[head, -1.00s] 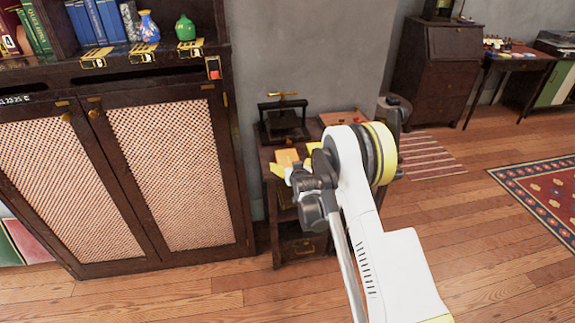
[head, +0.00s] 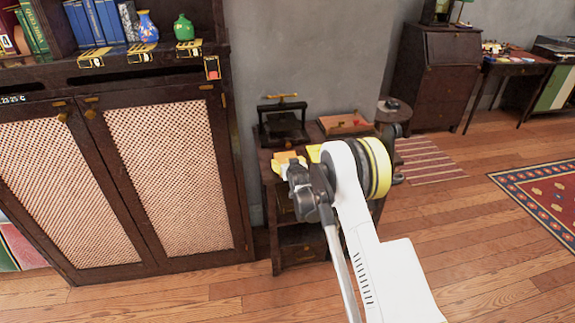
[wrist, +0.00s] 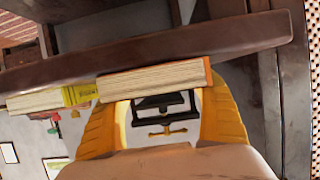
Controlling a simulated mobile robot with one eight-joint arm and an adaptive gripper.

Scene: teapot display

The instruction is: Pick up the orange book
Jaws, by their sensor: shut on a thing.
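The orange book (head: 287,156) shows as a small orange patch at the front of the small dark wooden stand (head: 290,262), near the wall. In the wrist view the orange book (wrist: 152,79) shows its cream page edges, with a strip of orange cover at its right end. My gripper (head: 296,160) is at the stand's front, its yellow fingers on either side of the book. In the wrist view my gripper (wrist: 163,98) is shut on the book. I cannot tell whether the book still touches the stand. My arm hides part of the stand.
A dark press (head: 283,125) stands behind the book, with a shallow wooden box (head: 345,123) to its right. A second book (wrist: 38,101) lies left of the orange one in the wrist view. A tall cabinet (head: 165,175) is close on the left. Floor to the right is open.

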